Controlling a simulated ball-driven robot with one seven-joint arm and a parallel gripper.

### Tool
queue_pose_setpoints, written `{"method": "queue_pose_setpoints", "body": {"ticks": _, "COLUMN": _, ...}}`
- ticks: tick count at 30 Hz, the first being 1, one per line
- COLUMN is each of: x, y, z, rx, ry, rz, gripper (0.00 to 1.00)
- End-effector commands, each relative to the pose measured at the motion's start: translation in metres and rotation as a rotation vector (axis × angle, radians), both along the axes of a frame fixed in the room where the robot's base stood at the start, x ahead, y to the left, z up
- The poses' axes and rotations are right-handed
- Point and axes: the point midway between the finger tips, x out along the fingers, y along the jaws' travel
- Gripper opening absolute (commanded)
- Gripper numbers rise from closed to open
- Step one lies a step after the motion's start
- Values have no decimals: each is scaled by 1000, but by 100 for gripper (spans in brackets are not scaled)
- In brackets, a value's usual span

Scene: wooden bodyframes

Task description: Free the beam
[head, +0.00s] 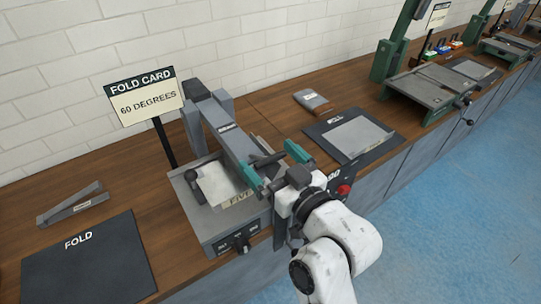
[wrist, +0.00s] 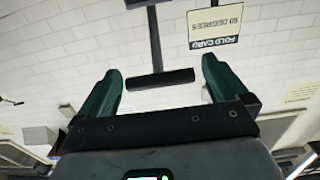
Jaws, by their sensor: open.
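A grey bench machine (head: 218,222) carries a long grey beam (head: 226,138), which slopes from a rear post towards the front. Small lettering on the beam is too small to read. A pale sheet (head: 212,184) lies on the machine under or beside the beam. My gripper (head: 273,162) is open, with green fingers, near the beam's front end. A black T-shaped handle (wrist: 160,78) shows between the open fingers in the wrist view, apart from both. My gripper and arm hide part of the machine's right side.
A sign (head: 145,97) reads "FOLD CARD 60 DEGREES". A dark FOLD mat (head: 88,262) and a bent metal piece (head: 72,208) lie left. A red button (head: 343,190) is right of my gripper. Another mat holds a grey sheet (head: 357,137); a green machine (head: 430,90) stands beyond.

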Motion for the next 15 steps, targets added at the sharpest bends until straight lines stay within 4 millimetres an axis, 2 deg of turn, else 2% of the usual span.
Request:
{"method": "queue_pose_setpoints", "body": {"ticks": 11, "x": 5, "y": 3, "z": 0, "rx": -1, "ry": 0, "rz": -1, "gripper": 100}}
{"method": "queue_pose_setpoints", "body": {"ticks": 15, "x": 5, "y": 3, "z": -1, "rx": -1, "ry": 1, "rz": -1, "gripper": 88}}
